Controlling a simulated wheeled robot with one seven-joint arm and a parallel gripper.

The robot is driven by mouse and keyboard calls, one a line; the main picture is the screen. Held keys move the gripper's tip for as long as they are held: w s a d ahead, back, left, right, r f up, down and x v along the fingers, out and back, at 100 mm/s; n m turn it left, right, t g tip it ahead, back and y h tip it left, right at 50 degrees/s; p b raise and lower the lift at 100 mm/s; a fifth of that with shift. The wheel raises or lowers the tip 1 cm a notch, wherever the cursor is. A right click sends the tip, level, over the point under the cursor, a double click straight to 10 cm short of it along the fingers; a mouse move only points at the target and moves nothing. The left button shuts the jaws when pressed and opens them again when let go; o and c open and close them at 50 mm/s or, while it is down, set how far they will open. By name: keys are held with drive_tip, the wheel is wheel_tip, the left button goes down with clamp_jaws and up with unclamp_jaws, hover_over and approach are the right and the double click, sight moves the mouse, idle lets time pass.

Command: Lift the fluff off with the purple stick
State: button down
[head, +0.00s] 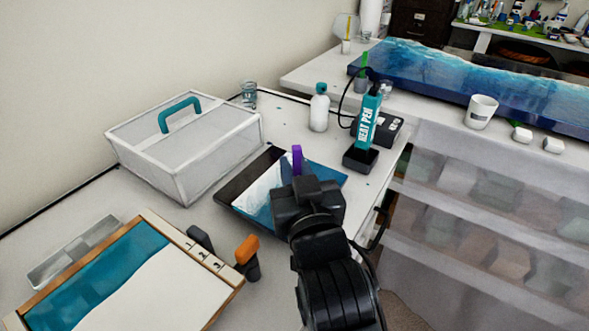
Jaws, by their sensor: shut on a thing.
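The purple stick (297,158) stands up just beyond my gripper (299,180), which is shut on it. Only the stick's upper part shows; the rest is hidden by the gripper. My gripper is over a small blue and white resin panel (257,196) in a dark tray (240,185). A larger teal and white panel (130,272) in a wooden frame lies at the front left. I cannot make out any fluff on either panel.
A clear box with a teal handle (185,150) stands left of the dark tray. A white bottle (319,112) and a teal heat pen (367,118) in its stand are behind it. An orange-topped tool (247,250) stands near the front. Stacked clear drawers are at right.

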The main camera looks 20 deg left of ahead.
sight(298, 155)
drive_tip(key=shift+r+p, duration=1.75)
drive_tip(key=shift+r, duration=0.7)
drive_tip(key=w+d+b, duration=0.2)
drive_tip(key=w+b, duration=0.1)
drive_tip(key=w, duration=0.3)
drive_tip(key=shift+s+d+f+b, duration=0.15)
drive_tip(key=shift+f+b, duration=1.9)
drive_tip(key=shift+f, duration=0.55)
drive_tip(key=shift+f+b, duration=0.3)
drive_tip(key=shift+f, duration=0.15)
wheel_tip(298, 155, up, 6)
drive_tip(key=p, duration=0.4)
drive_tip(key=shift+p, duration=0.4)
